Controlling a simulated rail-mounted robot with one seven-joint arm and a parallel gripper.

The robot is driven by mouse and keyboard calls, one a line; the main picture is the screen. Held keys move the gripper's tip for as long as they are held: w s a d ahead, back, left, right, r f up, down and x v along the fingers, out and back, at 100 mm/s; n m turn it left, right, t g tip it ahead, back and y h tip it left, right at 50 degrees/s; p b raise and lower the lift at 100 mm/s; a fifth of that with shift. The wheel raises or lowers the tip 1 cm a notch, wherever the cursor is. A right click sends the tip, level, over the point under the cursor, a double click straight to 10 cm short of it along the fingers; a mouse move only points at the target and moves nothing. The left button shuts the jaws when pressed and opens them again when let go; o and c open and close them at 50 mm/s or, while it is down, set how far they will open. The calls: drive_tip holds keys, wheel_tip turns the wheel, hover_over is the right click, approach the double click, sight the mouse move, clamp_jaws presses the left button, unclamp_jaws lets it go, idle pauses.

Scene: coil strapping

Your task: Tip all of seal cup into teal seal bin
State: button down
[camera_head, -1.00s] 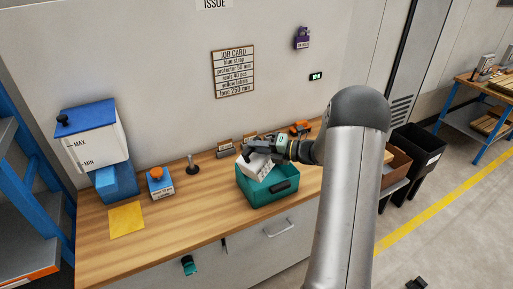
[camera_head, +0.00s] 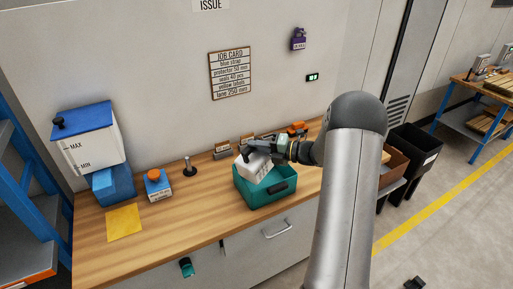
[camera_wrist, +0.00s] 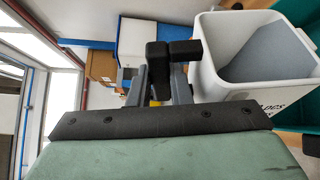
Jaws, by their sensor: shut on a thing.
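The white seal cup (camera_head: 252,168) is held tilted over the teal seal bin (camera_head: 266,197), its lower part within the bin's outline in the head view. My gripper (camera_head: 257,147) is shut on the cup's dark handle, which shows in the wrist view (camera_wrist: 172,54). In the wrist view the cup (camera_wrist: 212,58) is at the right, with its mouth visible and a smooth grey inside; I cannot tell whether seals are left in it. The bin's teal wall (camera_wrist: 303,12) shows behind it. The bin's floor and contents are hidden.
Left of the bin stand a black peg (camera_head: 190,167), a blue box with an orange knob (camera_head: 157,186), a yellow sheet (camera_head: 124,222) and a blue-lidded dispenser (camera_head: 88,137). Small card holders (camera_head: 222,149) are behind the bin.

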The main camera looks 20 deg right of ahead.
drive_tip(key=shift+w+d+f+m, duration=0.15)
drive_tip(key=shift+w+d+m, duration=0.05)
drive_tip(key=shift+d+m, duration=0.25)
drive_tip(key=shift+w+d+y, duration=0.1)
drive_tip(key=shift+y, duration=0.2)
drive_tip(key=shift+w+d+f+m, duration=0.2)
drive_tip(key=shift+d+f+m, duration=0.05)
drive_tip(key=shift+d+m, duration=0.2)
drive_tip(key=shift+d, duration=0.1)
drive_tip(key=shift+w+d+f+m+y, duration=0.25)
drive_tip(key=shift+d+m+y, duration=0.1)
drive_tip(key=shift+m, duration=0.15)
drive_tip(key=shift+d+r, duration=0.1)
drive_tip(key=shift+d, duration=0.05)
drive_tip(key=shift+w+d+r+m+t, duration=0.1)
drive_tip(key=shift+w+d+m+t, duration=0.2)
drive_tip(key=shift+d+m+t, duration=0.25)
idle(0.6)
